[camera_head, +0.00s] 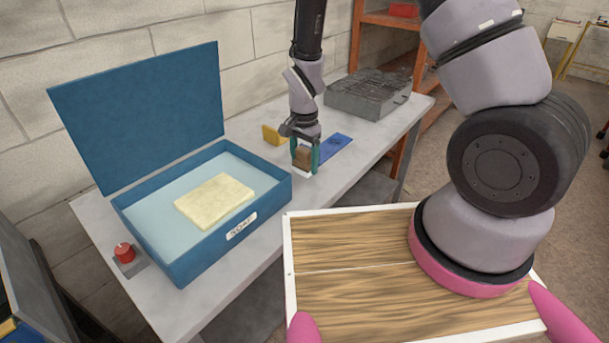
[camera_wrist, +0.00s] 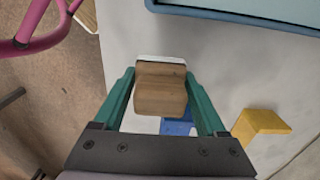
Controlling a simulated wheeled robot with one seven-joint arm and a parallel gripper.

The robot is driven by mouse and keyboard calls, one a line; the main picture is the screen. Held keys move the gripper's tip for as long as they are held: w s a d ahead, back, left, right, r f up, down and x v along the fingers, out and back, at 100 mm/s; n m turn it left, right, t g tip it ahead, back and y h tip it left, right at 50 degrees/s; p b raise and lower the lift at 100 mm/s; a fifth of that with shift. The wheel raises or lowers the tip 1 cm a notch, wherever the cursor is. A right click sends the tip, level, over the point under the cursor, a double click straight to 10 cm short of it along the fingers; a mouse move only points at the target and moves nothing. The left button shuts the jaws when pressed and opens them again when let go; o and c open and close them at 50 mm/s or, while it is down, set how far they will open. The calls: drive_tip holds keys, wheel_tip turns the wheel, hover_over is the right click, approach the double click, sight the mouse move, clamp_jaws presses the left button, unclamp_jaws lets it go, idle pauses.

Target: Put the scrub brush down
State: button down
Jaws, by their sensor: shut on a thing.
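The scrub brush has a brown wooden body (camera_head: 302,157) and a white underside. My gripper (camera_head: 305,160) is shut on it, with a green finger on either side, above the grey bench. In the wrist view the brush (camera_wrist: 160,92) sits between the two fingers, with its white edge at the far end. The bristles are mostly hidden. I cannot tell whether the white underside touches the bench top (camera_head: 240,292).
A blue box (camera_head: 190,262) with a raised lid holds a cream slab (camera_head: 214,200), left of my gripper. A yellow block (camera_head: 272,135) and a blue flat piece (camera_head: 337,146) lie close by. A red button (camera_head: 124,252) and grey gridded unit (camera_head: 368,94) also stand there.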

sight(304, 173)
drive_tip(key=shift+f, duration=2.25)
unclamp_jaws()
drive_tip(key=shift+f, duration=0.15)
